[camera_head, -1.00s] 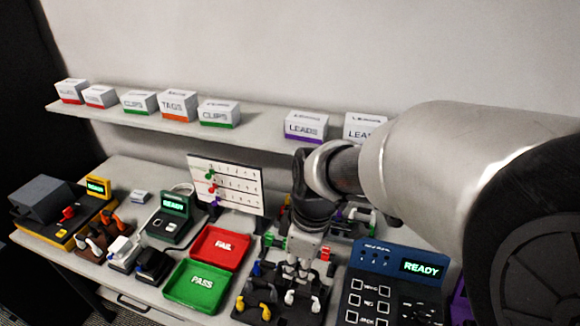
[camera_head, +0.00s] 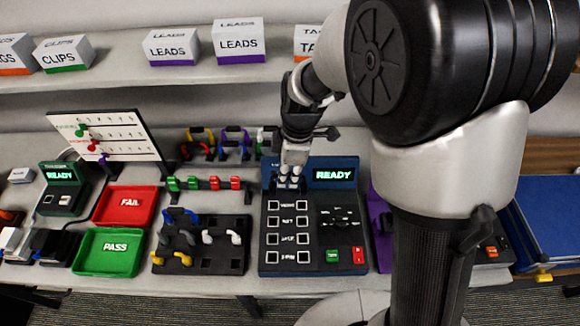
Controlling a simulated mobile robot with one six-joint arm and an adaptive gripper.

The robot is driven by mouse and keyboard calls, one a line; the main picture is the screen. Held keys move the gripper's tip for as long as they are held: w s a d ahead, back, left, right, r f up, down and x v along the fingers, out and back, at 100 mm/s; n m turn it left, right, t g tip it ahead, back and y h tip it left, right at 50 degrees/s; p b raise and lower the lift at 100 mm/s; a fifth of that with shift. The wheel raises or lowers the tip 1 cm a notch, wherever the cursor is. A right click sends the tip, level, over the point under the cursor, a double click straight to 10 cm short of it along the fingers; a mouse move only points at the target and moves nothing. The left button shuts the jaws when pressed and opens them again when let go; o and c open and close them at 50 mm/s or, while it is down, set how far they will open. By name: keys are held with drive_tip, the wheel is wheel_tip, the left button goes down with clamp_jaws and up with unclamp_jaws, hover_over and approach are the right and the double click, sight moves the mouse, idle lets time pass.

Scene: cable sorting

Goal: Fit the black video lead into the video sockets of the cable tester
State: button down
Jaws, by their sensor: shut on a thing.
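The cable tester (camera_head: 310,252) is a dark box with a blue upper panel and a lit READY screen (camera_head: 334,175). Rows of labelled square sockets run down its left half; the top row (camera_head: 287,206) appears to be the video pair. My gripper (camera_head: 289,182) points down over the tester's upper left, just left of the screen and behind the top row. It is shut on a lead. The black video lead cannot be made out clearly against the fingers and the dark panel, and its plug ends are hidden.
A lead rack (camera_head: 233,262) with blue, grey, yellow and white leads stands left of the tester. A rail (camera_head: 230,183) of green and red clips is behind it. Red FAIL (camera_head: 110,215) and green PASS (camera_head: 90,262) trays lie further left. A purple device (camera_head: 381,235) adjoins the tester's right.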

drive_tip(key=shift+s+a+f+b, duration=0.1)
drive_tip(key=shift+a+f+b, duration=0.05)
drive_tip(key=shift+f+b, duration=1.8)
drive_tip(key=shift+f, duration=0.75)
drive_tip(key=shift+f+b, duration=0.9)
drive_tip(key=shift+b, duration=0.15)
idle(0.4)
drive_tip(key=c, duration=1.5)
unclamp_jaws()
drive_tip(key=shift+o, duration=0.2)
drive_tip(key=o, duration=0.5)
